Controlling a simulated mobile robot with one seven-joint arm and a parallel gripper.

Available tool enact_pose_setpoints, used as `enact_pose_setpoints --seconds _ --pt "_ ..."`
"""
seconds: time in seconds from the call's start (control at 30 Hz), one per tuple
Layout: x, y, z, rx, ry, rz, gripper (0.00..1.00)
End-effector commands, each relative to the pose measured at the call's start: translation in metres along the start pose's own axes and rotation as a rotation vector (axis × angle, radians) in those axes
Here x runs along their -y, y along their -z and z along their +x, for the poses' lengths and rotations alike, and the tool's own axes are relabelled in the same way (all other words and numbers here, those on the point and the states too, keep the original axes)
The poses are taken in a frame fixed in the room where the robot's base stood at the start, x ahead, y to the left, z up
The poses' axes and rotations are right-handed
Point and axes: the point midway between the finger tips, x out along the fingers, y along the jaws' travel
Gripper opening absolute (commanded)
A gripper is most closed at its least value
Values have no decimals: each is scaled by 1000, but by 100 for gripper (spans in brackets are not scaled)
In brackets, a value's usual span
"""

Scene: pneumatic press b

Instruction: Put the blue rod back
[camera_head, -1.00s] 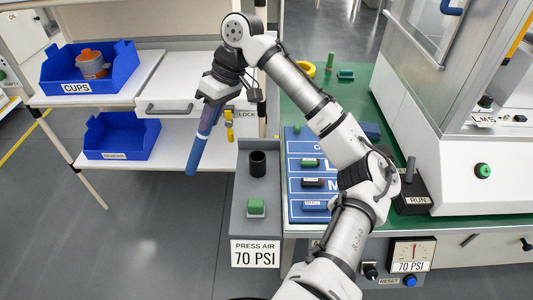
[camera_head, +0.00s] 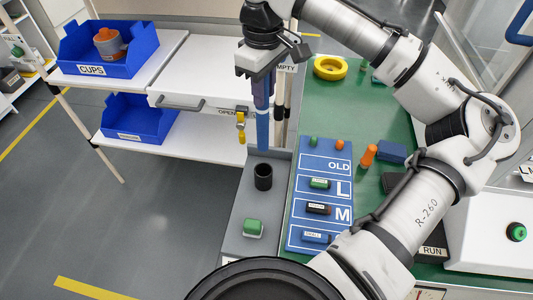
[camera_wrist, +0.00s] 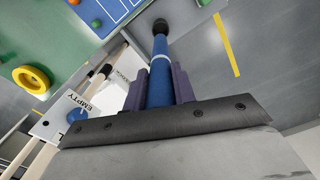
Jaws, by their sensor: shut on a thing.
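The blue rod (camera_head: 262,130) hangs nearly upright from my gripper (camera_head: 262,92), with a pale band around it. My gripper is shut on its upper part. In the wrist view the rod (camera_wrist: 160,78) runs between the two purple fingers (camera_wrist: 160,84). A black cup-shaped holder (camera_head: 263,177) stands on the grey ledge, open at the top. The rod's lower end is just above it in the head view, apart from it. In the wrist view the rod's far end lines up close to the dark holder (camera_wrist: 160,26); the exact gap cannot be told.
A green button (camera_head: 253,228) sits on the same ledge. Right of it is a blue board (camera_head: 320,165) with several small labelled parts. A white drawer unit (camera_head: 215,80), a yellow lock (camera_head: 241,127) and blue bins (camera_head: 108,50) are at the left. A yellow ring (camera_head: 330,68) lies behind.

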Motion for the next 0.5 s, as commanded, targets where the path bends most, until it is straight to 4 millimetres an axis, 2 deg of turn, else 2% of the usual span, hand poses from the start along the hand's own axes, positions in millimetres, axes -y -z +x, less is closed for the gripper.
enact_pose_setpoints --seconds 0.3,0.5 --pt "0 0 85 1 2 0 0" --pt "0 1 121 -1 1 0 0"
